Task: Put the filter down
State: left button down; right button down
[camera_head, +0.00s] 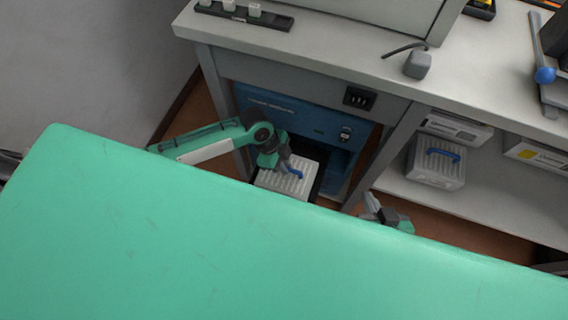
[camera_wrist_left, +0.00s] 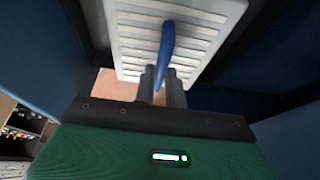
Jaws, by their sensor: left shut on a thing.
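The filter (camera_head: 281,183) is a white ribbed block with a blue handle, in front of the blue cabinet under the bench. My left gripper (camera_head: 288,166) is shut on the filter's blue handle. The left wrist view shows the ribbed white filter (camera_wrist_left: 130,35) and its blue handle (camera_wrist_left: 166,45), with the fingers of my left gripper (camera_wrist_left: 162,78) at the handle. The filter's lower part is hidden behind a green surface in the head view. My right gripper (camera_head: 371,203) shows only partly beyond the green edge, and its jaws are unclear.
The blue cabinet (camera_head: 290,115) stands between grey bench legs. A similar ribbed filter with a blue handle (camera_head: 436,170) sits on the shelf at the right, beside boxes (camera_head: 455,130). The bench top (camera_head: 340,50) holds a grey device (camera_head: 418,64). The large green surface (camera_head: 200,240) hides the foreground.

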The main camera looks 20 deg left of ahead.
pick_arm(q)
jog(key=shift+f, duration=0.15)
jog(key=c, duration=1.5)
grip_release()
jog(key=shift+o, duration=0.2)
